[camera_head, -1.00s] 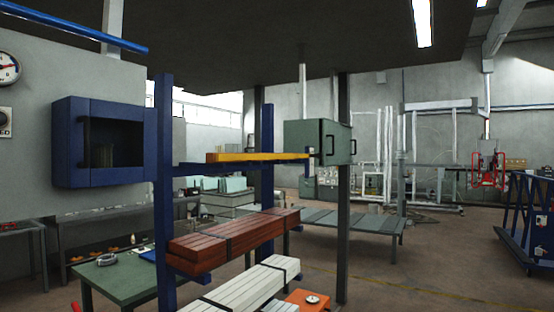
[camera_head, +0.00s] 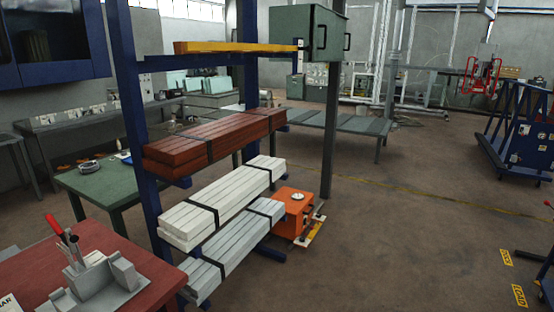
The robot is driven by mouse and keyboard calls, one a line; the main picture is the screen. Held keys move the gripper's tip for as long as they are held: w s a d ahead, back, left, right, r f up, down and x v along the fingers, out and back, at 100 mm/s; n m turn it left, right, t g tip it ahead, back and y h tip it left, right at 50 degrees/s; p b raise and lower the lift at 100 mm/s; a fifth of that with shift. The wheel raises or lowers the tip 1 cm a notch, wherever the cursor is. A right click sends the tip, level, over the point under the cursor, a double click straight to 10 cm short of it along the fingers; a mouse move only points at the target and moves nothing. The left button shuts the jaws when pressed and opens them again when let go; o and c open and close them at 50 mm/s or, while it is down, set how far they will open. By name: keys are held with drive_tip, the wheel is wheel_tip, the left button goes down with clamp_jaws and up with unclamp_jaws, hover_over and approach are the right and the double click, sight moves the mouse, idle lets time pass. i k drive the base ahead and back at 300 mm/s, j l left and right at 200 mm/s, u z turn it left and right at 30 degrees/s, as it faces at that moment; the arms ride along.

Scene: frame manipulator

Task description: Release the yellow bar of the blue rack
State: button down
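The yellow bar (camera_head: 238,47) lies level on the top arms of the blue rack (camera_head: 140,130). Its right end reaches the tip of a blue rack arm (camera_head: 298,46). The rack's lower levels hold red-brown strapped beams (camera_head: 215,140) and pale strapped beams (camera_head: 222,203). More pale beams lie lower down. My gripper is not in view.
A red table (camera_head: 100,270) with a grey fixture (camera_head: 97,285) stands at the lower left. A green table (camera_head: 95,190) is behind the rack. An orange box (camera_head: 293,212) sits on the floor at the rack's right. A green cabinet (camera_head: 305,32) is near the bar's right end.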

sight(189, 46)
drive_tip(key=i+l+z, duration=0.1)
drive_tip(key=i+z, duration=0.35)
drive_tip(key=i, duration=1.4)
drive_tip(key=i+u, duration=0.2)
drive_tip(key=i, duration=0.3)
drive_tip(key=i+l+u, duration=0.2)
drive_tip(key=i, duration=0.25)
drive_tip(key=i+l+u, duration=0.15)
drive_tip(key=i, duration=0.3)
drive_tip(key=i+l+u, duration=0.2)
drive_tip(key=i, duration=0.25)
drive_tip(key=i+l+u, duration=0.45)
drive_tip(key=i+l, duration=0.1)
